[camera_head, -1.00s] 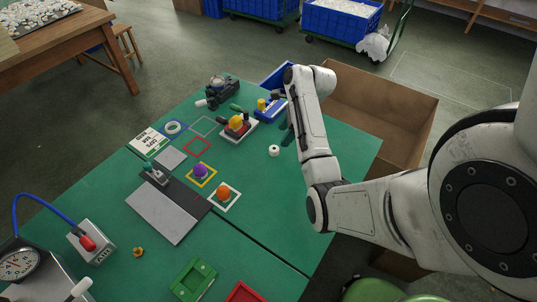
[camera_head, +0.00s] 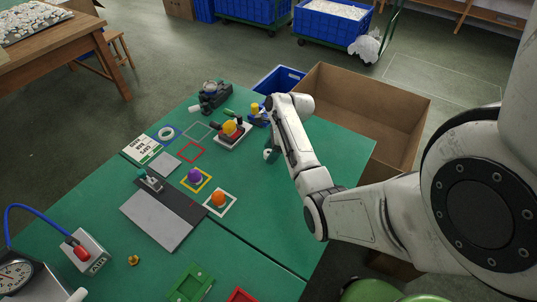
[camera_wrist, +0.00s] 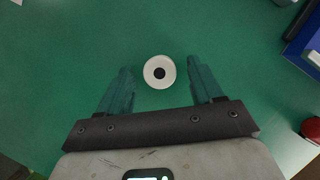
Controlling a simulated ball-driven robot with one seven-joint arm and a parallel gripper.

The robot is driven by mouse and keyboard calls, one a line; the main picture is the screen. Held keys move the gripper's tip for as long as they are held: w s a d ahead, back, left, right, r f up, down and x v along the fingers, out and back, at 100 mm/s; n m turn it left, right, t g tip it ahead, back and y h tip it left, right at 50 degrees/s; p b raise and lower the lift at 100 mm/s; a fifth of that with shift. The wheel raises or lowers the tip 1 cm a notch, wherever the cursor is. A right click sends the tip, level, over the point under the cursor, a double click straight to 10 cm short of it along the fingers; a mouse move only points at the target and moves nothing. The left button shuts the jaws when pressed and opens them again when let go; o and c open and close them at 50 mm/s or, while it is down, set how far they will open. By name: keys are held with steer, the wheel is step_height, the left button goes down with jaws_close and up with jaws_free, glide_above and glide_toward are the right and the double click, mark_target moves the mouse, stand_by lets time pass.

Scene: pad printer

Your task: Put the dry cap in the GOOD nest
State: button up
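In the head view the cap (camera_head: 267,155) shows only in part beside my gripper (camera_head: 271,150). My gripper's two teal fingers (camera_wrist: 158,66) are apart and empty. A green block with a square recess (camera_head: 190,284) lies at the table's front; I read no GOOD label on it. A red block (camera_head: 240,295) beside it is cut off by the picture edge.
A tray with yellow and red parts (camera_head: 247,128) is near the gripper. A cardboard box (camera_head: 400,125) stands beyond the table. The table around the cap is clear.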

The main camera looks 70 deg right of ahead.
steer(key=c, duration=1.1)
steer(key=shift+r, duration=0.15)
step_height(320, 180, up, 10)
